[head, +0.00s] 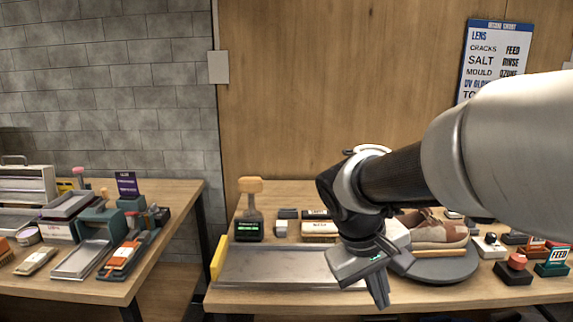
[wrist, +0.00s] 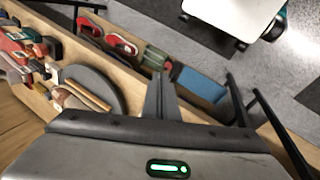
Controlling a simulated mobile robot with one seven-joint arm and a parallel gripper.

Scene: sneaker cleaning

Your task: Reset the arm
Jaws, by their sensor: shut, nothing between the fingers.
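My gripper (head: 379,287) hangs from my arm over the front of the right-hand table, its fingers pointing down. It is shut and empty. In the wrist view its closed fingers (wrist: 160,98) stick out past the gripper body, above the table's edge. A brown and tan sneaker (head: 434,230) sits on a dark round turntable (head: 445,268) to the right of my gripper. The arm hides part of the area around the shoe's toe.
A flat grey metal tray (head: 275,266) lies left of my gripper. Brushes and small boxes stand behind it. Stamp-like items, including a red-knobbed one (head: 516,262), stand at the right. A second table (head: 170,205) with trays is at the left, with a gap between.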

